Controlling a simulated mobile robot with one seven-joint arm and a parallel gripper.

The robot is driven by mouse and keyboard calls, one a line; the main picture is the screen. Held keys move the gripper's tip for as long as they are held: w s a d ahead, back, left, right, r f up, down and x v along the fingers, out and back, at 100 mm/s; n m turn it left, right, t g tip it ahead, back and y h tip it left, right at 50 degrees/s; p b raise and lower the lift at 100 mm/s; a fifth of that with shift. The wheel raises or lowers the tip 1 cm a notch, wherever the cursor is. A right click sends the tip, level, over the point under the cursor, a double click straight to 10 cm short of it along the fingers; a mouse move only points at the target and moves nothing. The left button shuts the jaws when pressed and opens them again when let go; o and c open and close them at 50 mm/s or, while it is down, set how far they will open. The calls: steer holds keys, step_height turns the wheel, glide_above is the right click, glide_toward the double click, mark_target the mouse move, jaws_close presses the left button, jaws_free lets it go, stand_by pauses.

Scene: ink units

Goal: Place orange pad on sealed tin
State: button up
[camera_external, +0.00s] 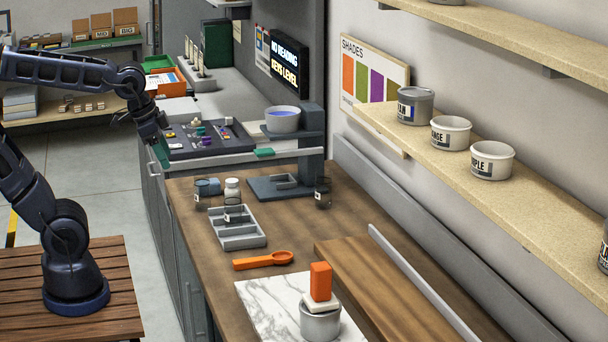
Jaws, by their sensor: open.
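An orange block, which looks like the orange pad (320,281), stands upright on a pale flat piece (320,303). That piece rests on top of a round grey tin (321,324), which looks like the sealed tin. The tin stands on a white marble slab (268,301) at the front of the wooden bench. I cannot tell whether the pale piece is the tin's lid. My gripper (160,152) is at the upper left, by the dark tray, far from the tin and pad. It is open, small in view, with no orange thing at it.
A dark tray (229,147) holds small coloured items. A grey divided tray (240,240), an orange scoop (263,260) and small jars are on the bench. A wooden board (380,290) lies right of the slab. A shelf (468,176) with labelled tins overhangs the right side.

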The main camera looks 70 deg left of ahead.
steer(key=s+a, duration=0.1)
steer(key=s+a+f+n, duration=0.1)
steer(key=s, duration=0.1)
steer(key=s+a+n, duration=0.1)
steer(key=shift+s+f, duration=0.3)
